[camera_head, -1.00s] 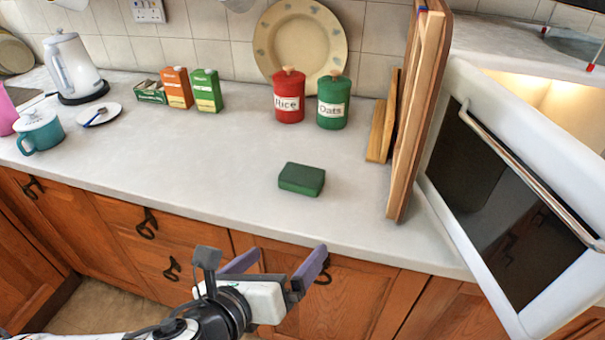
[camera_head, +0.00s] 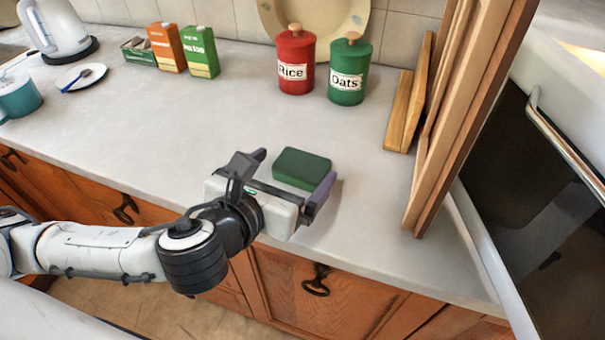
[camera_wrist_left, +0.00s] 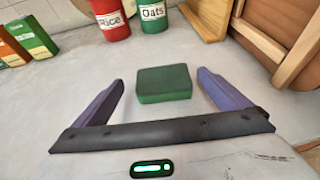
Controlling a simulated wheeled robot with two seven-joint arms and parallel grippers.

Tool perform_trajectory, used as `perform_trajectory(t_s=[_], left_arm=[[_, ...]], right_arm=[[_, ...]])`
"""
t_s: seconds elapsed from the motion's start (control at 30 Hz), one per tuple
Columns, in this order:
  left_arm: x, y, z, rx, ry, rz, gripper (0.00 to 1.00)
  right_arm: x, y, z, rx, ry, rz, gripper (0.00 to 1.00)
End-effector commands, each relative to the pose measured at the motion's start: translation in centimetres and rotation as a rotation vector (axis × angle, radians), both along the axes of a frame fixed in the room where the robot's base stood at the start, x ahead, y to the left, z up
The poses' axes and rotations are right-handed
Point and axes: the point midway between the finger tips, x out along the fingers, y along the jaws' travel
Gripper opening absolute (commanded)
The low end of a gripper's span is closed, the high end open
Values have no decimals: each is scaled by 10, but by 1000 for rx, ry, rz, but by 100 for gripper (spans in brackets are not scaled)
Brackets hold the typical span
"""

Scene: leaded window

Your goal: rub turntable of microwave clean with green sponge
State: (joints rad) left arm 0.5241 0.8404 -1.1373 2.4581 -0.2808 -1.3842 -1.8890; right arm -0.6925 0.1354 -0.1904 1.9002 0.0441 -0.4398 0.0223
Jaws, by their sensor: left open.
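The green sponge (camera_head: 302,168) lies flat on the counter near its front edge. It also shows in the left wrist view (camera_wrist_left: 164,83), between and just beyond my open fingers. My left gripper (camera_head: 291,170) is open and empty, with its purple fingers reaching over the counter on either side of the sponge's near part. In the left wrist view both fingertips (camera_wrist_left: 161,78) are apart from the sponge. The microwave (camera_head: 540,180) is at the right edge with its dark glass door swung open. Its turntable is not visible. My right gripper is not in view.
Wooden boards (camera_head: 470,110) stand upright between the sponge and the microwave. A red Rice canister (camera_head: 296,60) and a green Oats canister (camera_head: 348,72) stand behind the sponge. Cartons (camera_head: 201,52), a saucer (camera_head: 82,76) and a kettle (camera_head: 55,30) are at the left. The counter's middle (camera_head: 190,125) is clear.

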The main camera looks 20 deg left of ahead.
Motion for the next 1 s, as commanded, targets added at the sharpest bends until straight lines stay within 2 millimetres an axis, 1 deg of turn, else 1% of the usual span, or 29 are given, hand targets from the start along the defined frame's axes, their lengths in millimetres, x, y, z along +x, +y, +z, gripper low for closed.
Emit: perform_trajectory(t_s=[0.17, 0.37, 0.5, 0.77, 0.8, 0.87, 1.0], left_arm=[[11, -2, -4, -1, 0, -1, 96], [36, -8, -19, -2, 1, 1, 96], [50, -9, -25, -1, -1, -1, 96], [53, -10, -26, -2, 0, -1, 96], [52, -10, -26, -2, 0, -1, 93], [52, -10, -26, -2, 0, -1, 83], [52, -10, -26, -2, 1, -1, 59]], right_arm=[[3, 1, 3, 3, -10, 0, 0], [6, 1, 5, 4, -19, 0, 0], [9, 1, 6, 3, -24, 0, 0], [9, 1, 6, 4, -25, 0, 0], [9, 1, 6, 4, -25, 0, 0], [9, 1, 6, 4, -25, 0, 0], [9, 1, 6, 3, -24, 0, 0]])
